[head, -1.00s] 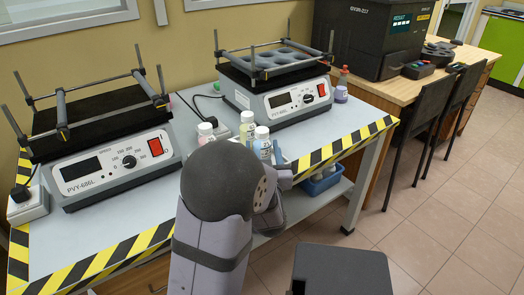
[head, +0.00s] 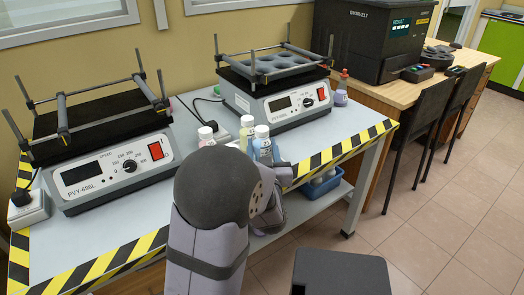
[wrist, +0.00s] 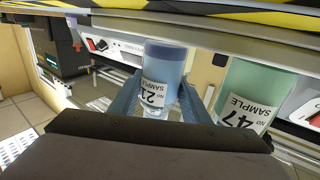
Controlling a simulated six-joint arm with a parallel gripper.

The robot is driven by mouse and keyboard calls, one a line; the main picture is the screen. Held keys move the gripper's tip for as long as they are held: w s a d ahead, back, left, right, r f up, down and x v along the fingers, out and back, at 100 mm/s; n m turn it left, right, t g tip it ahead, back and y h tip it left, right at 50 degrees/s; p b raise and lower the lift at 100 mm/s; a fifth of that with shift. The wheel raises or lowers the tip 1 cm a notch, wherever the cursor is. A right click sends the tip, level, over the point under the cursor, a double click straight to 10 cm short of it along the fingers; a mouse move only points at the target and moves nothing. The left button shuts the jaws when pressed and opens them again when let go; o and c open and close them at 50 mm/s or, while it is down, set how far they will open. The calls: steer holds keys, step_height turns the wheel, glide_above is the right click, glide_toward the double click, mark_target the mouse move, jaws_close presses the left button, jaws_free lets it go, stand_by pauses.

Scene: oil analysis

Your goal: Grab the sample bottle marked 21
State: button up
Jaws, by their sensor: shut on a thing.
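The blue sample bottle marked 21 (wrist: 165,62) is between the two fingers of my gripper (wrist: 158,95) in the wrist view. The fingers are shut on it, one on each side, and its white label shows upside down. In the head view this bluish, white-capped bottle (head: 262,148) stands at the front of the small bottle group, partly hidden by my arm. I cannot tell whether it is off the table. A greenish bottle marked 47 (wrist: 247,90) is close beside it, right of my gripper in the wrist view.
Two shakers, one at left (head: 112,170) and one behind (head: 275,100), flank the bottles on the table edged with striped tape (head: 335,151). A blue bin (head: 322,186) sits on the shelf below.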

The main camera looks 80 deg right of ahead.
mark_target(262, 128)
step_height(262, 128, up, 8)
steer(key=shift+r+p, duration=0.2)
steer(key=shift+p, duration=0.75)
